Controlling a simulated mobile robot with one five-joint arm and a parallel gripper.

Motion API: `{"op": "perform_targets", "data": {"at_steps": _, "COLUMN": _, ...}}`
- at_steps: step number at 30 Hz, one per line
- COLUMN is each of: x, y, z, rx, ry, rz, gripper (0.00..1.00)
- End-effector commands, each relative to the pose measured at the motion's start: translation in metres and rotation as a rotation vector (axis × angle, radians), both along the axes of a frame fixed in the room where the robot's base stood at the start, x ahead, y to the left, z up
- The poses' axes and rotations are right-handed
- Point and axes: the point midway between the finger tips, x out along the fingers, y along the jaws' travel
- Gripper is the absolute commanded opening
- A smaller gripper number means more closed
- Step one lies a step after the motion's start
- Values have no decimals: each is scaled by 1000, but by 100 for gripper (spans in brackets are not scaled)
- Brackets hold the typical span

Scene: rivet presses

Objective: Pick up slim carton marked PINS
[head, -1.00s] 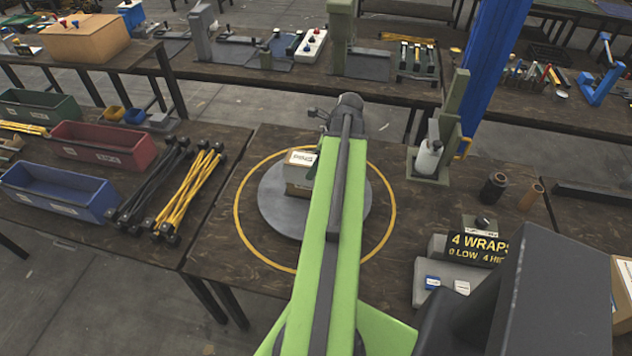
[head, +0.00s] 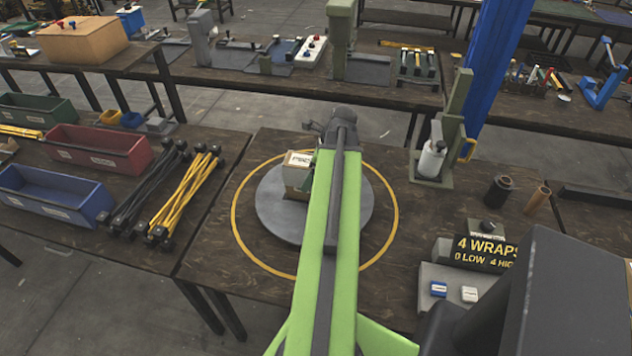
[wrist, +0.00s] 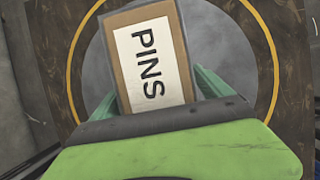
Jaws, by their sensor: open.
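The slim carton marked PINS (wrist: 150,58) is brown with a white label, and it fills the upper middle of the wrist view. In the head view the carton (head: 298,160) stands on a round grey plate (head: 272,215), partly hidden by my arm. My gripper (wrist: 158,97) is open. In the wrist view one green finger shows to the left of the carton and one to the right. I cannot tell whether either finger touches it. The fingertips are mostly hidden in the head view.
A yellow ring (head: 236,222) circles the plate on the dark table. To the right stand a press with a white bottle (head: 431,160), dark and brown rolls (head: 497,192) and a 4 WRAPS sign (head: 484,250). Yellow and black rods (head: 186,190) and bins lie left.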

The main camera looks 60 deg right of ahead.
Motion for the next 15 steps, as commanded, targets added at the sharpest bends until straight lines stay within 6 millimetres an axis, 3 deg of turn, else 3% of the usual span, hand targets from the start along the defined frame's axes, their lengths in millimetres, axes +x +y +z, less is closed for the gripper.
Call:
{"op": "perform_targets", "data": {"at_steps": 6, "x": 0, "y": 0, "z": 0, "rx": 0, "ry": 0, "rz": 0, "gripper": 89}}
{"op": "perform_targets", "data": {"at_steps": 15, "x": 0, "y": 0, "z": 0, "rx": 0, "ry": 0, "rz": 0, "gripper": 50}}
